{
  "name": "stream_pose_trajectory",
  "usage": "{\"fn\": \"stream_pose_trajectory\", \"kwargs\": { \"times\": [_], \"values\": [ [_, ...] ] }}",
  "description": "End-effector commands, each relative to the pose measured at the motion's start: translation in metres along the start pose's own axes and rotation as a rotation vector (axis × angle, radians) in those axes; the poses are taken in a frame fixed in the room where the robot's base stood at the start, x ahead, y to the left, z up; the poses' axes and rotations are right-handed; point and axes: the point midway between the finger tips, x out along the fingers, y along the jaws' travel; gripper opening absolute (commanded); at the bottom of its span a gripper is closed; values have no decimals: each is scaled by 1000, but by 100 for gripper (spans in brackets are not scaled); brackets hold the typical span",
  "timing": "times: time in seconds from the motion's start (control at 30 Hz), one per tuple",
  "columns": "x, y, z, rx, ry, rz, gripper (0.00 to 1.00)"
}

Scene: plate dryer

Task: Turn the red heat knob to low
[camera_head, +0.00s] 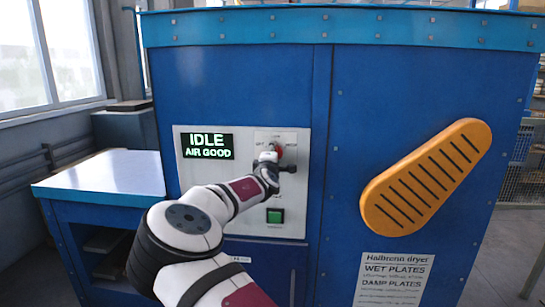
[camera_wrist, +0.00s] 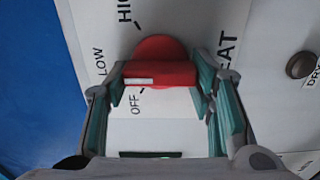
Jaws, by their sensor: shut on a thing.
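The red heat knob (camera_wrist: 160,46) sits on the white control panel and also shows in the head view (camera_head: 279,150). My gripper (camera_wrist: 159,82) is shut on the knob's raised red bar, with one finger at each end of it. The bar lies nearly level in the wrist view. Its white mark is at the left end, pointing left, just below the LOW label (camera_wrist: 99,62) and above the OFF label (camera_wrist: 135,103). The HIGH label (camera_wrist: 124,11) is further up. The left finger covers part of the dial edge near LOW. My gripper also shows in the head view (camera_head: 272,157).
The blue dryer's panel (camera_head: 185,190) carries a display (camera_head: 207,146) reading IDLE, AIR GOOD, and a green button (camera_head: 275,216) below my wrist. A dark knob (camera_wrist: 301,65) near a DRY label is at right in the wrist view. An orange handle (camera_head: 425,178) is further right.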

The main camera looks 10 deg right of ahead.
Motion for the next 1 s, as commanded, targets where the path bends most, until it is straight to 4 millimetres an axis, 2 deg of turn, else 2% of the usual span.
{"fn": "stream_pose_trajectory", "kwargs": {
  "times": [0.17,0.2,0.27,0.67,0.83,1.0],
  "values": [
    [0,-1,0,-1,0,-2,22],
    [0,-1,0,-2,0,-2,58],
    [0,-1,0,-2,0,-2,70],
    [-4,0,0,-2,0,-1,70],
    [-25,0,0,-1,0,-1,70],
    [-59,-1,-2,-1,1,-2,70]
  ]
}}
